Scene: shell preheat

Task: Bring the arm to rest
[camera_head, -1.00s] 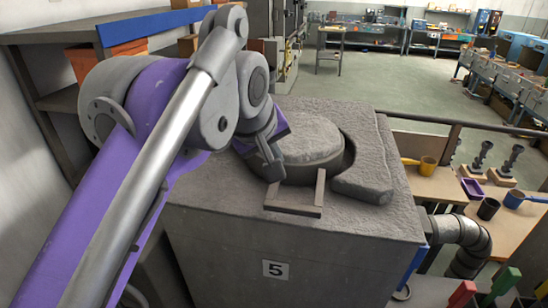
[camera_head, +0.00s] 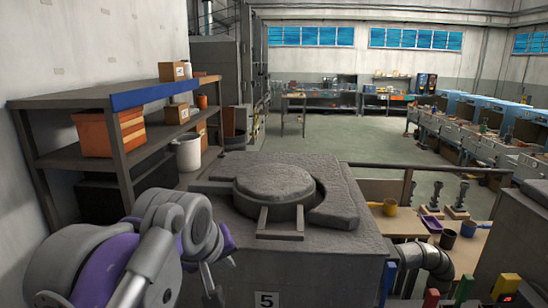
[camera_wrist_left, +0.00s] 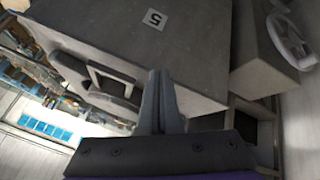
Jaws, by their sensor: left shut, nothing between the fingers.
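My left arm comes in at the lower left of the head view. Its gripper (camera_head: 212,283) hangs in front of the left side of the grey stone block (camera_head: 330,262), clear of the lid. In the left wrist view the two gripper fingers (camera_wrist_left: 158,78) are shut together with nothing between them. The block has a round rough lid (camera_head: 274,180) on top with a square handle frame (camera_head: 281,222) in front. The block, marked with a 5, also shows in the left wrist view (camera_wrist_left: 195,60). My right gripper is not in view.
A shelf (camera_head: 60,160) with an orange bin (camera_head: 110,132) and boxes stands at the left. Open floor lies behind.

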